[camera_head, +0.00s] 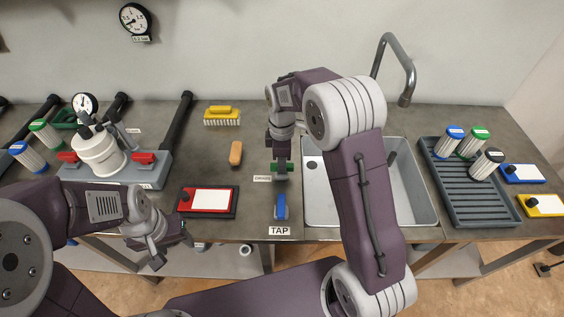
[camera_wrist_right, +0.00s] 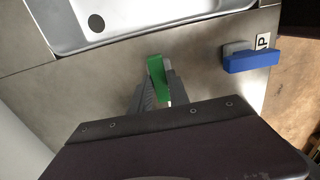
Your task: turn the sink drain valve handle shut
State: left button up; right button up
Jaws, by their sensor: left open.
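In the right wrist view the green handle (camera_wrist_right: 157,75) runs between the two fingers of my right gripper (camera_wrist_right: 162,88). I cannot tell whether the fingers press on it. The grey sink (camera_head: 315,215) has a dark round drain hole. My left gripper (camera_head: 170,248) is open and empty at the bench's front edge, far from the handle.
A blue tap handle (camera_head: 281,207) with a TAP label stands just in front of the green one; it also shows in the right wrist view (camera_wrist_right: 250,62). My right forearm crosses the sink.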

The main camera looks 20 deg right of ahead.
grip_shut()
jog(key=shift+r+m+p, duration=0.2)
jog(key=shift+m+p, duration=0.9)
jog(key=shift+p, duration=0.05)
jog(key=m+p, duration=0.2)
jog(key=shift+m, duration=0.3)
jog(key=m+p, duration=0.2)
jog(key=m, duration=0.1)
jog(key=shift+m, duration=0.3)
jog(key=m+p, duration=0.3)
jog(key=m, duration=0.2)
jog(key=shift+f+m+p, duration=0.15)
jog(key=shift+m+p, duration=0.7)
jog(key=shift+m, duration=1.45)
jog(key=shift+w, duration=0.1)
